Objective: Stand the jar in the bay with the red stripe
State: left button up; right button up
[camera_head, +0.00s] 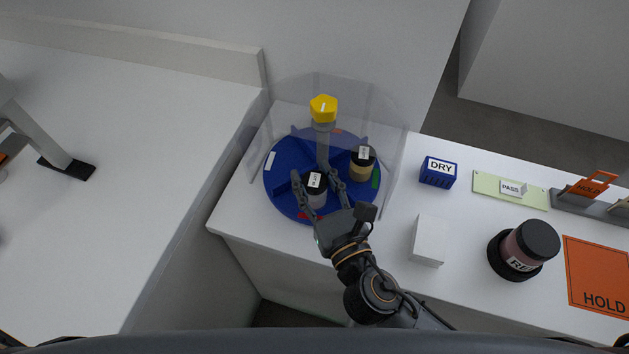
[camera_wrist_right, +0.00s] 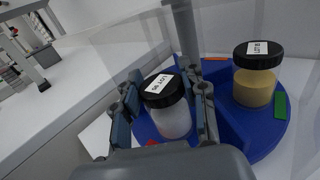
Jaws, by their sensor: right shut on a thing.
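My right gripper (camera_head: 313,178) is shut on a jar (camera_head: 316,198) with a black lid, a white label and pale grey contents. The wrist view shows the same jar (camera_wrist_right: 172,118) between the two fingers (camera_wrist_right: 166,92). The jar is over the front bay of a round blue divided turntable (camera_head: 283,190). The red stripe (camera_head: 305,216) is on the rim just in front of it, and also shows in the wrist view (camera_wrist_right: 152,142). I cannot tell whether the jar's base touches the floor of the bay. My left gripper is not in view.
A tan jar (camera_head: 361,166) stands in the bay by the green stripe (camera_head: 376,177). A yellow knob (camera_head: 323,107) tops the centre post, and a clear shield stands around the back. A white block (camera_head: 428,240) and a dark red jar (camera_head: 525,248) stand to the right.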

jog(key=o, duration=1.2)
jog(key=shift+f, duration=0.1)
jog(key=shift+c, duration=0.2)
jog(key=shift+s, duration=0.2)
jog(key=b+v, duration=0.3)
jog(key=v, duration=0.8)
jog(key=shift+s+d, duration=0.2)
jog(key=shift+s, duration=0.05)
